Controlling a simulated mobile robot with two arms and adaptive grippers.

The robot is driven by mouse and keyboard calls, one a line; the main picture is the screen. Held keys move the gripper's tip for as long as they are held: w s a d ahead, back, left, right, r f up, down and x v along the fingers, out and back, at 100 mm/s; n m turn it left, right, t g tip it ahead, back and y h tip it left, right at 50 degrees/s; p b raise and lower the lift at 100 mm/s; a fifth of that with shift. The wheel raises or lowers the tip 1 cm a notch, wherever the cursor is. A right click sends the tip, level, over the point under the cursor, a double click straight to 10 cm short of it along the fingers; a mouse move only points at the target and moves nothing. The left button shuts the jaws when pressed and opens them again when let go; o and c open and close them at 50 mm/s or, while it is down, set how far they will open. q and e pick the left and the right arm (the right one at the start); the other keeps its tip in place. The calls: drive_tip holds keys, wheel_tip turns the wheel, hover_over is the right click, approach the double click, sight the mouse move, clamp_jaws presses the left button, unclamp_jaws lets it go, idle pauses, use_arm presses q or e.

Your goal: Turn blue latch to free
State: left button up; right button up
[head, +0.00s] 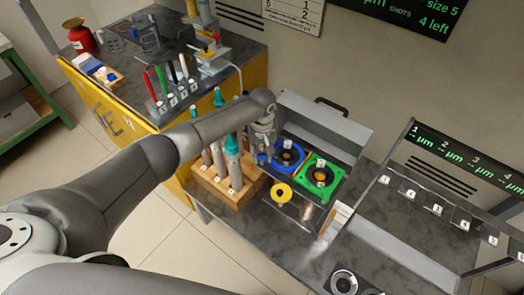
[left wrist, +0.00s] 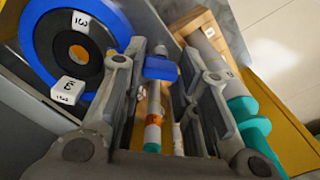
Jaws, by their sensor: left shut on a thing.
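The blue latch (left wrist: 160,68) shows in the left wrist view as a small blue block between my fingertips, above an upright rod with an orange band. My left gripper (left wrist: 163,72) is shut on it. In the head view my left gripper (head: 262,152) points down just left of the blue ring fixture (head: 288,155), and mostly hides the latch. The blue ring (left wrist: 38,40) with its dark disc and white number tags also shows in the left wrist view, left of the fingers. My right gripper is not in view.
A green square fixture (head: 320,177) and a yellow ring (head: 281,192) lie close by. A wooden rack (head: 222,187) with teal-topped tools stands just left of my gripper. A grey case lid (head: 322,124) rises behind. Bare dark table (head: 262,218) lies in front.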

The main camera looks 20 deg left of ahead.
sight(262, 154)
use_arm(q)
drive_tip(key=m+p, duration=0.1)
drive_tip(key=m, duration=0.3)
drive_tip(key=shift+m+p, duration=0.45)
drive_tip(key=shift+m, duration=1.65)
drive_tip(key=o, duration=1)
wheel_tip(262, 154, up, 12)
